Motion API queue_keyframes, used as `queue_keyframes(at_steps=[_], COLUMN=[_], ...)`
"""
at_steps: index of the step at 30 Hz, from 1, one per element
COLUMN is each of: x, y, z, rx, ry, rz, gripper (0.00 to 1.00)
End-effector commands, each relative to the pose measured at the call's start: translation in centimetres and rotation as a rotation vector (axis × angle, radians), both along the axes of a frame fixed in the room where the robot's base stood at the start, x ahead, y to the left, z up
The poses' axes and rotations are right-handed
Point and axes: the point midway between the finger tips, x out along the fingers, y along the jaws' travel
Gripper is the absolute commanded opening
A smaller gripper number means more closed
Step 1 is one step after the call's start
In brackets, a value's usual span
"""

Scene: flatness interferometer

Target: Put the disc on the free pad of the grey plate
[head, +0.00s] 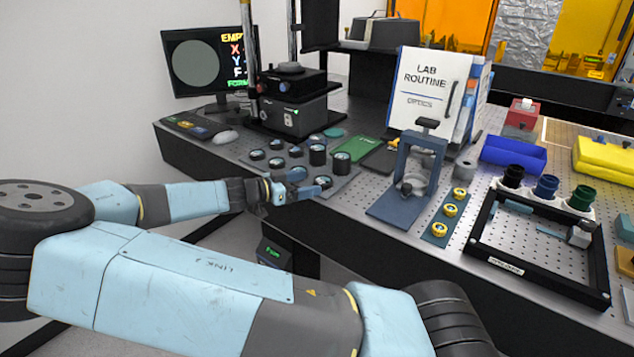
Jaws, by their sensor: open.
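The grey plate (345,178) lies at the front left of the perforated bench top. It bears several dark round pieces with pale tops, some low and some standing taller as cylinders. I cannot tell from this view which pad is free. A flat teal disc (334,132) lies on the bench behind the plate; I cannot tell whether it is the task's disc. My gripper (296,188) is open at the front edge of the plate, low over its near pieces. Its fingers hide part of the plate there, and nothing clear shows between them.
A blue-grey stand (418,165) rises right of the plate, beside a strip with yellow-rimmed knobs (451,209). A black frame (540,276) lies farther right. The interferometer (292,100) and a monitor (200,62) stand behind. A green board (352,149) lies behind the plate.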

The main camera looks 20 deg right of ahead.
Motion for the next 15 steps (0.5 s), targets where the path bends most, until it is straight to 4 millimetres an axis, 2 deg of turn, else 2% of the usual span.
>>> queue_keyframes(at_steps=[1,6,10,15], x=[-0.2,-0.9,-1.4,-1.7], y=[1.2,4.3,6.1,7.4], z=[0.1,0.6,0.9,1.1], rx=[0.001,0.000,0.000,-0.001], ry=[-0.001,-0.001,0.000,0.000], rz=[0.005,0.005,0.003,0.001], gripper=[0.84,0.84,0.84,0.84])
